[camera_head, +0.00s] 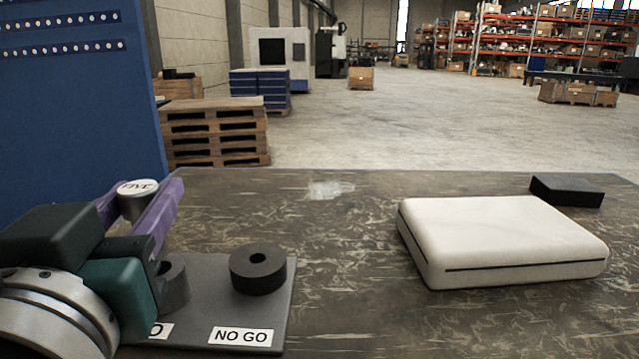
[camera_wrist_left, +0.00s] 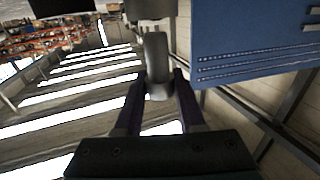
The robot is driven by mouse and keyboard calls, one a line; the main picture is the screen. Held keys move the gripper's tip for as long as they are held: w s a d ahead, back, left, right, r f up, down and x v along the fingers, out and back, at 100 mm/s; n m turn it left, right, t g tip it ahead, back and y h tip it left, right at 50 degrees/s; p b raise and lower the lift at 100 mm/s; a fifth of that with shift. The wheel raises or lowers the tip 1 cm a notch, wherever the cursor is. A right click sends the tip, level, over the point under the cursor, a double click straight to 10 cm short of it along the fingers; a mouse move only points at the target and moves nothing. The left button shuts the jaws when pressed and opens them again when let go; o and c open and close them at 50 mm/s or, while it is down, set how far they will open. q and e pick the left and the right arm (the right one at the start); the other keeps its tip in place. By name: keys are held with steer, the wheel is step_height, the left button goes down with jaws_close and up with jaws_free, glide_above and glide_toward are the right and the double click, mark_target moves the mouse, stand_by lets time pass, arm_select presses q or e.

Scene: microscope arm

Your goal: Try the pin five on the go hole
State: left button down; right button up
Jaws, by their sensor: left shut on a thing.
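The pin five (camera_head: 138,186), a short grey metal pin with "FIVE" on its pale top, is held upright between the purple fingers of my left gripper (camera_head: 140,205). In the left wrist view the pin (camera_wrist_left: 157,62) shows between the two fingers. The grey gauge plate (camera_head: 225,318) lies at the front left of the table. The go ring (camera_head: 175,288) is partly hidden behind my gripper, and its label is mostly covered. The no-go ring (camera_head: 258,270) stands clear to its right, behind the "NO GO" label. The pin's lower end is hidden. My right gripper is not in view.
A white, rounded flat case (camera_head: 500,240) lies on the right of the table (camera_head: 340,290), with a black block (camera_head: 567,190) behind it. The table between plate and case is clear. A blue panel (camera_head: 75,110) stands behind my left arm.

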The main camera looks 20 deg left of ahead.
arm_select(q)
steer(key=shift+b, duration=0.3)
stand_by(0.5)
steer(key=shift+f+b, duration=0.7)
steer(key=shift+b, duration=0.25)
stand_by(0.5)
stand_by(0.9)
steer(key=shift+r+p, duration=2.7)
steer(key=shift+r, duration=0.85)
